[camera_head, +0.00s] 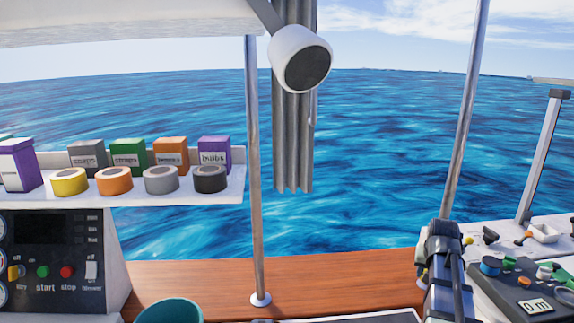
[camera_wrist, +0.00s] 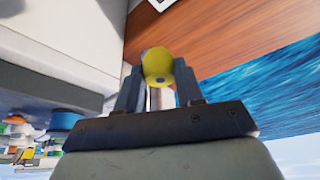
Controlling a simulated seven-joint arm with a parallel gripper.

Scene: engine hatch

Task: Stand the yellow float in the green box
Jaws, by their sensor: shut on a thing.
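The yellow float (camera_wrist: 156,62) is between the two fingers of my gripper (camera_wrist: 157,72) in the wrist view. My gripper is shut on it, and only its rounded end shows clearly. In the head view my arm stands at the lower right, hides most of the gripper, and a small yellow patch shows beside it. A green box (camera_head: 128,152) with a pale label stands in the back row of the shelf at the left. I cannot tell whether this is the task's green box, or whether it is open on top.
Tape rolls and other coloured boxes share the white shelf (camera_head: 215,190). A metal pole (camera_head: 256,180) rises right of it. A start/stop panel (camera_head: 50,255) is below. A teal round container (camera_head: 172,311) is at the bottom. A console (camera_head: 525,290) with knobs lies at the right.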

